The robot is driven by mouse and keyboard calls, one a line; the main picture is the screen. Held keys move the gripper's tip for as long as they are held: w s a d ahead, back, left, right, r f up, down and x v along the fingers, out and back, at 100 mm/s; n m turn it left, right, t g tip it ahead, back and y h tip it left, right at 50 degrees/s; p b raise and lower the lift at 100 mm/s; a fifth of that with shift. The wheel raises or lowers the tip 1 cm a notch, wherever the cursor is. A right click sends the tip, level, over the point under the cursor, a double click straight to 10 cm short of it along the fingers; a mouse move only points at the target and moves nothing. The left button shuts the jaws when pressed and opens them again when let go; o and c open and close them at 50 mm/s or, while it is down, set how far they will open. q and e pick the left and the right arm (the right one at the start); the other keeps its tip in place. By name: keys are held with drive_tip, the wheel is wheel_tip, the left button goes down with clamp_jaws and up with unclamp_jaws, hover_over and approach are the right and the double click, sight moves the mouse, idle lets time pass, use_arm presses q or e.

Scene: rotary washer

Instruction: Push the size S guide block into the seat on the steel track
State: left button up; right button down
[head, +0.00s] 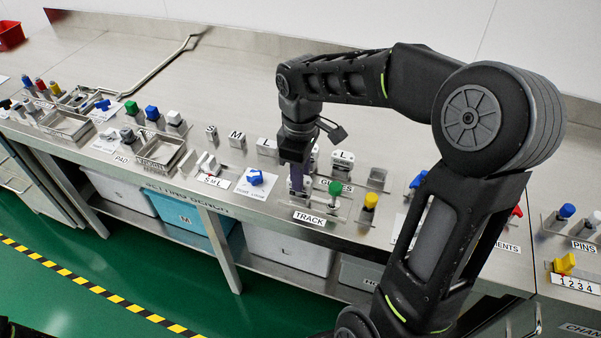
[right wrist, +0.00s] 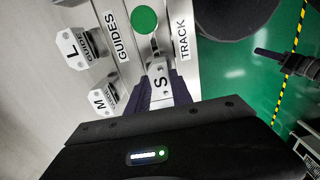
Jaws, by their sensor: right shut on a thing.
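My right gripper (head: 297,178) points down over the steel track, behind the TRACK label (head: 309,218). In the right wrist view its fingers (right wrist: 160,92) are shut on the white size S guide block (right wrist: 159,80), which has an S on its face. The block is at the steel track (right wrist: 168,35), beside the TRACK label. Whether it is down in the seat or just above it cannot be told; the fingers hide its lower part. The green knob (head: 335,187) stands just right of the gripper and also shows in the right wrist view (right wrist: 144,20).
The L guide block (head: 343,160) stands behind the track; the M guide block (right wrist: 103,97) shows in the right wrist view. A yellow-topped part (head: 370,201) stands right of the green knob. A blue part (head: 255,177) lies left of the gripper.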

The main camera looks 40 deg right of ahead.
idle(0.3)
drive_tip(key=c, duration=1.1)
unclamp_jaws()
drive_tip(key=shift+o, duration=0.2)
wheel_tip(320, 180, up, 8)
drive_tip(key=shift+f, duration=0.15)
